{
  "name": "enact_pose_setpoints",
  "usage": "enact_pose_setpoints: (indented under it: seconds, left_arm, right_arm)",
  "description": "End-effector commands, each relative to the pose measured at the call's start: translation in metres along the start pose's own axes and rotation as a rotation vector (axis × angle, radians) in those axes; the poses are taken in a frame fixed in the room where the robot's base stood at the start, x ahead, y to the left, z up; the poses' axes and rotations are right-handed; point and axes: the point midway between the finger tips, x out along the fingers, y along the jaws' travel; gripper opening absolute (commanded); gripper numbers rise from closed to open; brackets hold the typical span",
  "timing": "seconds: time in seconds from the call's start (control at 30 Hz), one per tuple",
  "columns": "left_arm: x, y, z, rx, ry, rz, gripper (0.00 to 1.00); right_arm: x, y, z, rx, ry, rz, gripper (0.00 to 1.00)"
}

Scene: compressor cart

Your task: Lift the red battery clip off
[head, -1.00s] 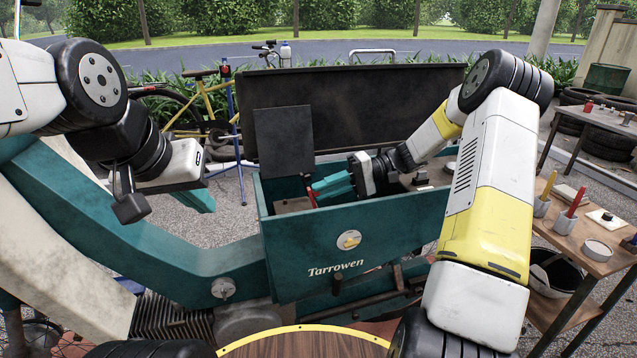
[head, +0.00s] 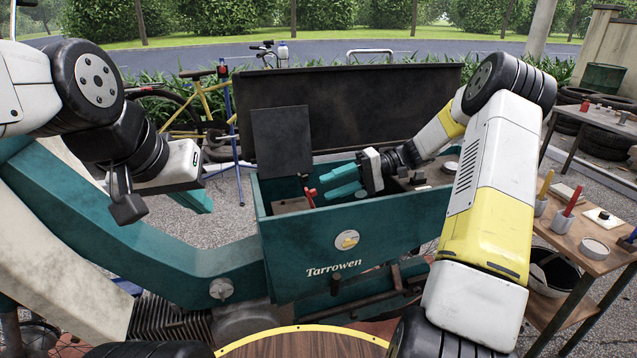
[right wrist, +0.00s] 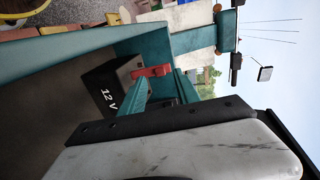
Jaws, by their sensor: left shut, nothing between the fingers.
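The red battery clip (head: 309,191) stands inside the teal cart box, at its left end; it also shows in the right wrist view (right wrist: 152,71), at the edge of a black battery (right wrist: 104,91) marked "12 V". I cannot tell how it grips the battery. My right gripper (head: 328,183) reaches into the box from the right. Its teal fingers are apart and empty, with the tips a little right of the clip. In the right wrist view the fingers (right wrist: 162,88) point toward the clip. My left gripper (head: 202,202) is shut and empty, left of the box and well away from it.
The teal box (head: 375,232) has its long black lid (head: 380,105) raised behind. A smaller dark panel (head: 282,141) stands up at its left end. A wooden side table (head: 570,245) with tools is at the right. A yellow bicycle (head: 203,100) is behind left.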

Motion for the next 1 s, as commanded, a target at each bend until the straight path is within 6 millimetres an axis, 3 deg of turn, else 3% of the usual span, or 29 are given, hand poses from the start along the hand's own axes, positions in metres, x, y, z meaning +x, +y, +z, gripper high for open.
enact_pose_setpoints:
  seconds: [0.2, 0.4, 0.77, 1.0]
  left_arm:
    - [0.000, 0.000, 0.000, 0.000, 0.000, 0.000, 0.00]
    - [0.000, 0.000, 0.000, 0.000, 0.000, 0.000, 0.00]
    - [0.000, 0.000, 0.000, 0.000, 0.000, 0.000, 0.00]
    - [0.000, 0.000, 0.000, 0.000, 0.000, 0.000, 0.00]
  right_arm:
    - [-0.036, 0.001, -0.001, 0.000, 0.003, 0.001, 0.38]
    - [-0.049, 0.001, 0.000, 0.000, 0.001, 0.001, 0.38]
    - [-0.046, -0.005, 0.002, 0.004, -0.008, 0.025, 0.38]
    - [-0.022, -0.046, 0.035, 0.038, -0.046, 0.299, 0.38]
